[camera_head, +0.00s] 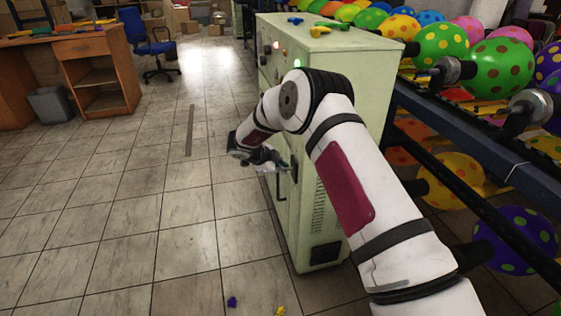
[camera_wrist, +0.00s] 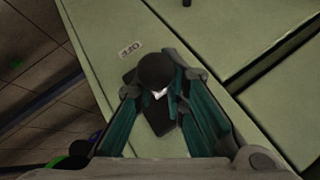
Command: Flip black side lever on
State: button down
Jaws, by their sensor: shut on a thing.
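The black side lever (camera_wrist: 155,70) shows in the wrist view as a round dark knob over a dark base plate on the pale green cabinet (camera_wrist: 105,30). My gripper (camera_wrist: 163,97) has its teal fingers closed in on the lever, with the tips at the knob's lower part. The fingers hide part of the lever and its base. In the head view my gripper (camera_head: 278,162) is at the left face of the green cabinet (camera_head: 330,60), and the lever cannot be made out there. A small pale label (camera_wrist: 130,49) sits beside the knob; its text is hard to read.
Colourful balloons (camera_head: 441,46) on a dark rack (camera_head: 500,150) stand right of the cabinet. A wooden desk (camera_head: 92,45), a blue chair (camera_head: 150,45) and a grey bin (camera_head: 50,104) are at the left. The tiled floor (camera_head: 110,215) left of the cabinet is mostly clear.

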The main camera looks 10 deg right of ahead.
jog(key=y+p, duration=0.2)
jog(key=r+y+p, duration=0.1)
jog(key=p, duration=0.1)
jog(key=shift+s+a, duration=0.1)
jog(key=shift+s, duration=0.15)
jog(key=shift+m+y, duration=0.3)
jog(key=c, duration=1.7)
grip_release()
jog(key=shift+r, duration=0.1)
jog(key=shift+w, duration=0.1)
jog(key=shift+d+r, duration=0.1)
jog(key=shift+d, duration=0.1)
jog(key=v, duration=1.2)
